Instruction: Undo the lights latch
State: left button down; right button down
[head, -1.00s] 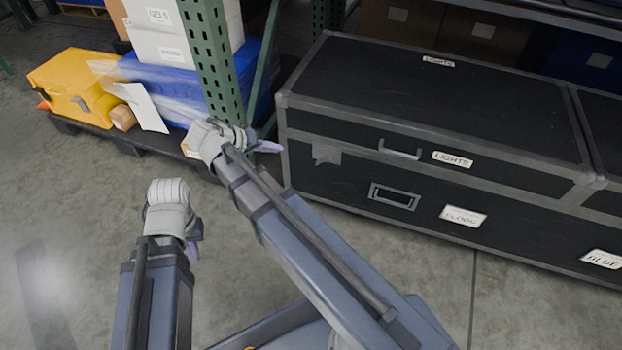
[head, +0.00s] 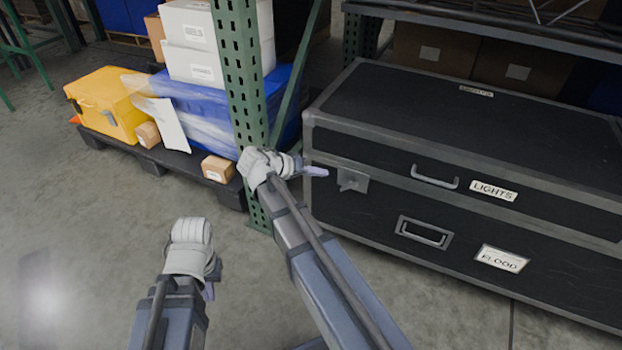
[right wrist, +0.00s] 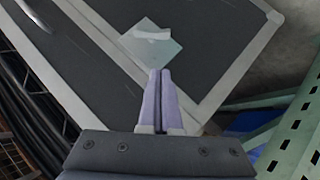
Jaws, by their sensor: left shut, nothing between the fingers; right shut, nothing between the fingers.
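The black case (head: 400,130) with grey edging carries a LIGHTS label (head: 494,191) on its lid front. Its grey latch (head: 352,180) sits at the lid seam near the left end. In the right wrist view the latch (right wrist: 152,45) is a pale plate with a raised tab, just beyond the fingertips. My right gripper (head: 318,172) is shut and empty, pointing at the latch from the left with a small gap. Its lilac fingers (right wrist: 160,72) lie together in the right wrist view. My left gripper (head: 209,292) is low at left over the floor, its fingers mostly hidden, shut and empty.
A green rack post (head: 240,80) stands right behind my right wrist. A pallet (head: 165,160) with a yellow case (head: 108,105), a wrapped blue tote (head: 215,100) and cartons is at left. A handle (head: 435,178) and FLOOD label (head: 502,259) are on the case front. Floor in front is clear.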

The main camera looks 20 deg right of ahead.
aim_at(350, 186)
jog(key=s+d+f+b, duration=0.1)
jog(key=d+f+b, duration=0.3)
jog(key=d+f, duration=0.1)
jog(key=shift+s+f, duration=0.15)
jog(key=shift+s, duration=0.1)
jog(key=shift+w+a+f+b, duration=0.15)
jog(key=shift+f+b, duration=0.5)
jog(key=shift+b, duration=0.2)
dwell(1.1)
jog(key=shift+f+b, duration=0.9)
jog(key=shift+s+d+f, duration=0.1)
jog(key=shift+s+d, duration=0.1)
dwell(0.4)
